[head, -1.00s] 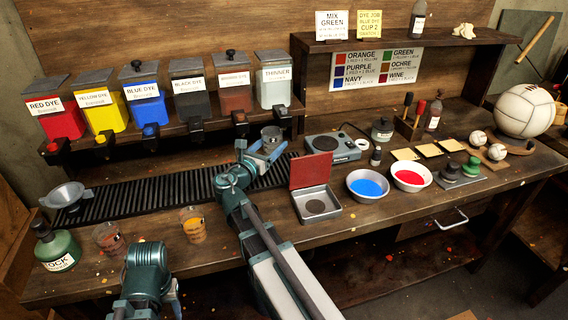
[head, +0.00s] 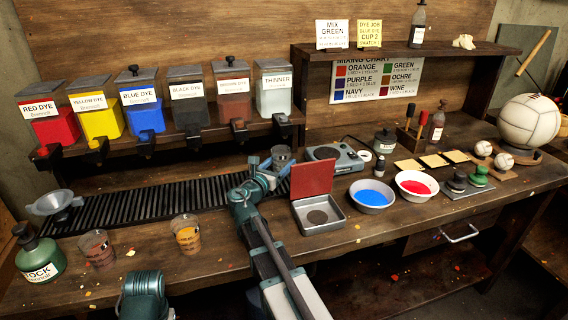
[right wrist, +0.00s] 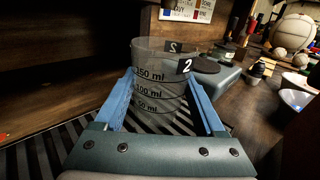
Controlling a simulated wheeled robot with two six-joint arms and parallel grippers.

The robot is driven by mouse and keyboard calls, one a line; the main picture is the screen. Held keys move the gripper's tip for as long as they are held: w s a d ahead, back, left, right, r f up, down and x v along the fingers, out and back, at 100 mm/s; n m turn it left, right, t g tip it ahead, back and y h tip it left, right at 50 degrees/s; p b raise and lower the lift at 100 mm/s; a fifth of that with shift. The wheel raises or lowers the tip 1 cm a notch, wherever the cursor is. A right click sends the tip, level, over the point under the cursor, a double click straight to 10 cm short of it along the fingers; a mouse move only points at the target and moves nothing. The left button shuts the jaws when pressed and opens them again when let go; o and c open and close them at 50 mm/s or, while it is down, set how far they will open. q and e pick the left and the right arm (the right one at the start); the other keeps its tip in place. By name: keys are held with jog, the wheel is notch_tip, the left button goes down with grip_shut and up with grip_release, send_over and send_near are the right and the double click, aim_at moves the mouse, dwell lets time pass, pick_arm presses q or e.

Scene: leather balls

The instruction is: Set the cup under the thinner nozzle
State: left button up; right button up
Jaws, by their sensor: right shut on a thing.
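The thinner dispenser (head: 275,92) is the rightmost on the dispenser shelf, and its dark nozzle (head: 282,120) points down. My right gripper (head: 268,166) is shut on a clear cup (head: 281,155). In the head view the cup shows below the thinner nozzle, nearly in line with it; I cannot tell whether it is directly under in depth. In the right wrist view the cup (right wrist: 160,75) is upright between the blue fingers, marked "2" and with ml lines, and looks empty. Whether it touches the black grate is unclear. My left gripper is out of view.
The slatted grate (head: 150,205) runs under the dispensers. A scale (head: 333,158) and an open tin with a red lid (head: 312,180) stand close to the right of the cup. Two cups with coloured residue, one red (head: 97,248) and one orange (head: 186,235), stand at the front left.

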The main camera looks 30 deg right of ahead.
jog(key=shift+w+d+f+b, duration=0.25)
jog(key=shift+w+d, duration=0.1)
jog(key=shift+d, duration=0.2)
jog(key=shift+w+d+f+b, duration=0.25)
jog(key=shift+w+d, duration=0.05)
jog(key=shift+d, duration=0.2)
jog(key=shift+f, duration=0.25)
jog(key=shift+r, duration=0.15)
jog(key=o, duration=1.4)
jog(key=shift+o, duration=0.2)
jog(key=shift+s+a, duration=0.2)
jog(key=shift+a, duration=0.1)
jog(key=v, duration=1.1)
jog(key=shift+s+a, duration=0.2)
